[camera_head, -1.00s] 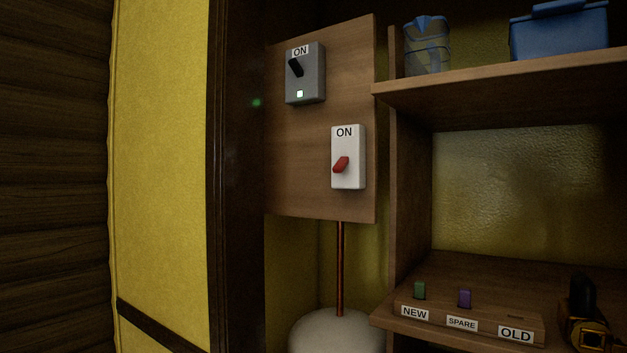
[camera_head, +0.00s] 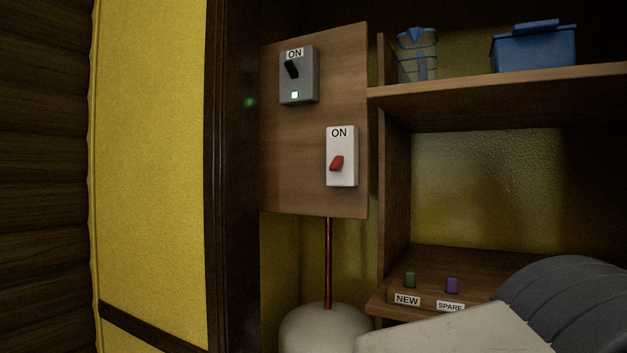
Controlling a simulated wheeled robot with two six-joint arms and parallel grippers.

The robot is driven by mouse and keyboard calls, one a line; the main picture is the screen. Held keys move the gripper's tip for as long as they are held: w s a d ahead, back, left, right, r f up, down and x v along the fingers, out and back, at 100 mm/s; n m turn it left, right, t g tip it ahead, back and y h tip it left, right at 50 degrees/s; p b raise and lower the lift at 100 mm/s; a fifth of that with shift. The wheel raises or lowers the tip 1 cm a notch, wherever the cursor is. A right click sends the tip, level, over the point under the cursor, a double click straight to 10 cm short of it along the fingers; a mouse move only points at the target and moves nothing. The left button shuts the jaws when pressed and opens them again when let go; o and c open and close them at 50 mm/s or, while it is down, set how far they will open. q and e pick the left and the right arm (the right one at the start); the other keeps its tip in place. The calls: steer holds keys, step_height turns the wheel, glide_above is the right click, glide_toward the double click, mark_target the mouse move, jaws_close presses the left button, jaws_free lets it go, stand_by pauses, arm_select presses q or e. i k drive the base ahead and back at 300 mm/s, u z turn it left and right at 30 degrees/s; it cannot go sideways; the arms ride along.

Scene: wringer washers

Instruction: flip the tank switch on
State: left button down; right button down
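A white switch box (camera_head: 348,170) with a red lever (camera_head: 337,163) is on the wooden panel, above a pale rounded tank (camera_head: 325,328) and its copper pipe (camera_head: 328,262). Its ON label is at the top; the red lever juts out below the label, and I cannot tell its exact tilt. A grey switch box (camera_head: 307,88) hangs higher to the left, its black lever (camera_head: 291,69) tilted up towards its ON label and its green light lit. Part of my arm shows at the lower right. Neither gripper is in view, and nothing touches either switch.
The wooden panel (camera_head: 285,150) is unobstructed in front. To its right, shelves hold a clear blue jug (camera_head: 417,56) and a blue bin (camera_head: 535,50). A lower wooden rack (camera_head: 427,300) has green and purple pieces labelled NEW and SPARE. A dark post (camera_head: 232,180) stands on the left.

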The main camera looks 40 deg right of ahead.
mark_target(335, 165)
steer(key=k, duration=1)
steer(key=z, duration=0.5)
steer(key=i, duration=1)
